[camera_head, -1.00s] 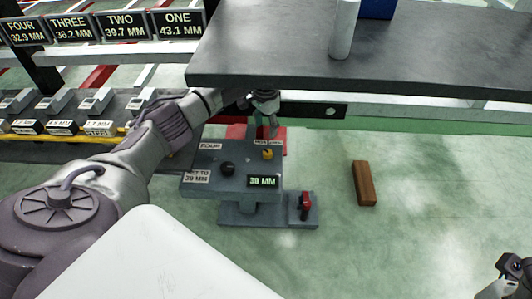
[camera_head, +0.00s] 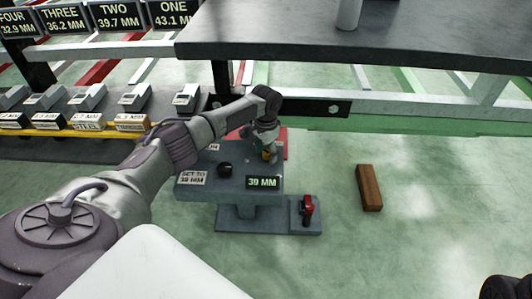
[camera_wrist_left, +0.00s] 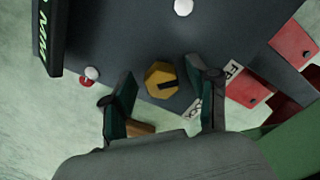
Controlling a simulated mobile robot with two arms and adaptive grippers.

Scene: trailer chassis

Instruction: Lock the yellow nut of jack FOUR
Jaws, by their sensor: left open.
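The yellow nut (camera_head: 267,155) sits at the right rear of the grey jack console (camera_head: 240,187), mostly covered by my gripper in the head view. In the left wrist view the nut (camera_wrist_left: 160,76) is an octagon-like yellow piece with a dark slot. My left gripper (camera_head: 268,157) is over the console's rear right corner. Its fingers are open, one either side of the nut, with visible gaps. A label beginning "FR" (camera_wrist_left: 232,70) lies beside the right finger. A dark part of my right arm (camera_head: 508,287) shows at the lower right; its fingers cannot be made out.
The console carries a black knob (camera_head: 225,170), a "set to 39 mm" label and a 39 MM display (camera_head: 263,183). A red lever (camera_head: 308,208) stands at its right foot. A brown block (camera_head: 369,188) lies on the floor. A dark slab (camera_head: 350,40) overhangs behind.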

